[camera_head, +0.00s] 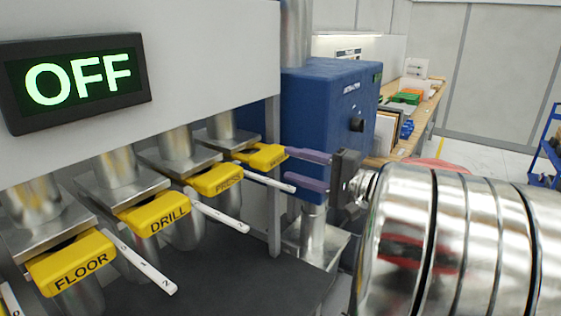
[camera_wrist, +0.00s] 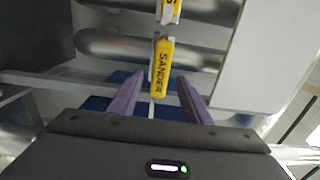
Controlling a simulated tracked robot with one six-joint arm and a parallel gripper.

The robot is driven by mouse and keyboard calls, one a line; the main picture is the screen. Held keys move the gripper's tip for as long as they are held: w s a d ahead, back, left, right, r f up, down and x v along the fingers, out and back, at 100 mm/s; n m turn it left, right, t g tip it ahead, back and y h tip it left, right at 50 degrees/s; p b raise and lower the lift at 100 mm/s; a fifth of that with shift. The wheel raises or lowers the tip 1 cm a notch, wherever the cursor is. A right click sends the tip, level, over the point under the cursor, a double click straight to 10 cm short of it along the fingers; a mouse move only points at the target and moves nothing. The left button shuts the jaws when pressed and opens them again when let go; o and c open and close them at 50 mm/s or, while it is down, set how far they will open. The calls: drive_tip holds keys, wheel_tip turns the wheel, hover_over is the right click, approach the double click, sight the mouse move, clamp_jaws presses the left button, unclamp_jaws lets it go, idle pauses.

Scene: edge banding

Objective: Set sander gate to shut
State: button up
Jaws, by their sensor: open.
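The sander gate is a yellow block (camera_head: 262,156) at the far end of a row of similar gates in the head view. The wrist view shows its SANDER label on the yellow block (camera_wrist: 161,68). My gripper (camera_head: 291,167) is open, with its two purple fingers pointing at this gate. In the wrist view, my gripper (camera_wrist: 160,78) has its fingers spread either side of the yellow block's near end, with a thin pale strip between them. No contact is clear. The sander slide is mostly hidden in the head view.
The FLOOR gate (camera_head: 72,264), DRILL gate (camera_head: 155,211) and PRESS gate (camera_head: 217,180) stand nearer in the row, with pale slides sticking out. A display reading OFF (camera_head: 78,82) hangs above. A blue machine (camera_head: 330,105) stands behind my gripper.

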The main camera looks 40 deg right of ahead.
sight(279, 161)
drive_tip(key=shift+x, duration=2.4)
drive_tip(key=shift+c, duration=0.6)
clamp_jaws()
drive_tip(key=shift+f, duration=0.1)
